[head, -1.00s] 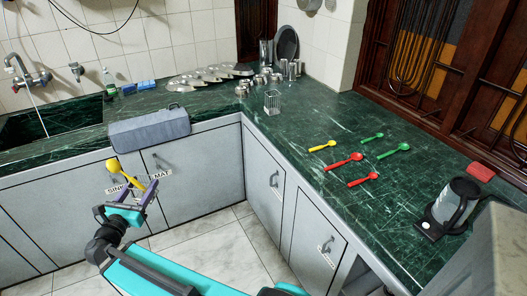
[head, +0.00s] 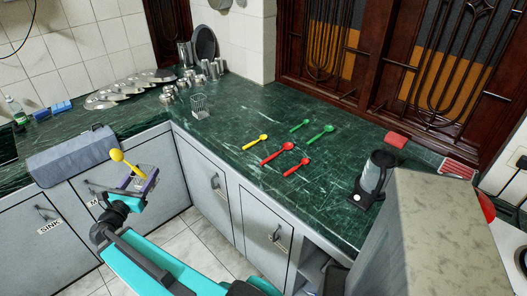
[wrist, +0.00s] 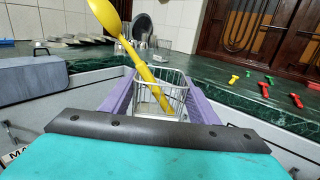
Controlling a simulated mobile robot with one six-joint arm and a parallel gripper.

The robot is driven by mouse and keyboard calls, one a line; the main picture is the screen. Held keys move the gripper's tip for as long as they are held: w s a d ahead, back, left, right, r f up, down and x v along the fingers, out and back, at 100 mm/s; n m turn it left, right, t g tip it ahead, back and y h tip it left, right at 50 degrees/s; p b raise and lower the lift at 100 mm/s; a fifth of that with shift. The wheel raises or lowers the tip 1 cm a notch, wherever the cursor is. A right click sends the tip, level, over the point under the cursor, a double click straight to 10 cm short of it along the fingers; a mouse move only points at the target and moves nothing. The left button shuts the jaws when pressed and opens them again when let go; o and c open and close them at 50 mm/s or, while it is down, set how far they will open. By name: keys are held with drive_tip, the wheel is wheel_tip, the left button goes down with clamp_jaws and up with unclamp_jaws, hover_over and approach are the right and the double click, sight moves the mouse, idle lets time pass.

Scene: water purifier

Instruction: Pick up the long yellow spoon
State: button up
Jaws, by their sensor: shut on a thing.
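A shorter yellow spoon (head: 255,142) lies on the green counter (head: 235,170).
Two red spoons (head: 277,153) and two green spoons (head: 319,134) lie on the counter. A clear glass (head: 200,107) stands near the corner. A kettle (head: 373,178) is at the right and a grey box (head: 75,160) at the left. The floor (head: 190,240) by the cabinets is clear.

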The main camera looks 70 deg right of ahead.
drive_tip(key=s+d+r+m+g+p, duration=0.1)
drive_tip(key=s+d+m+g+p, duration=0.1)
drive_tip(key=s+d, duration=0.6)
drive_tip(key=s+d+r+m+g+y+p, duration=0.1)
drive_tip(key=s+d+g, duration=0.4)
drive_tip(key=s, duration=1.4)
drive_tip(key=s+d+r+m+g+y+p, duration=0.1)
drive_tip(key=s+d+m+g+p, duration=0.3)
drive_tip(key=s+d, duration=0.9)
drive_tip(key=shift+s+p, duration=0.2)
drive_tip(key=shift+p, duration=0.65)
drive_tip(key=shift+w+d+f+b, duration=0.1)
drive_tip(key=shift+d+f+b, duration=0.25)
drive_tip(key=shift+b, duration=1.2)
drive_tip(key=d+b, duration=0.1)
drive_tip(key=b, duration=0.6)
drive_tip(key=shift+w+d, duration=0.1)
drive_tip(key=shift+d, duration=0.05)
drive_tip(key=b, duration=0.8)
drive_tip(key=shift+d+b, duration=0.3)
drive_tip(key=shift+d, duration=0.05)
